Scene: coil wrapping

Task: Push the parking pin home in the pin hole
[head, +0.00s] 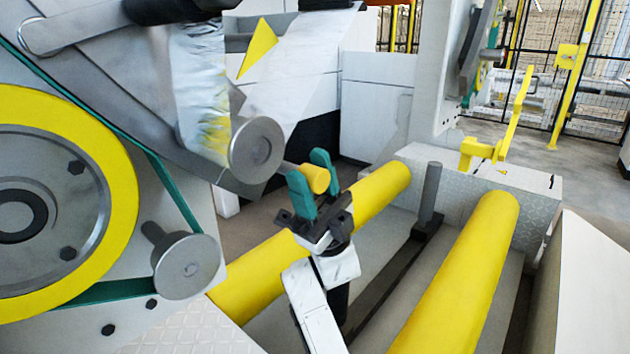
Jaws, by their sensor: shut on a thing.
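My gripper (308,165) has teal fingers and is shut on the yellow knob of the parking pin (316,180), near the middle of the head view. The pin lies roughly level, with a short grey shank reaching left from the knob toward the machine. The shank's far end is behind or beside a round grey roller (257,150). The pin hole does not show, so I cannot tell how deep the pin sits in it.
A large yellow-rimmed wheel (118,190), a teal belt and a lower grey roller (186,266) stand at left. Two yellow rollers (462,285) run below and right of my arm, with a dark upright post (430,190) between them. A yellow bracket (480,150) stands behind.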

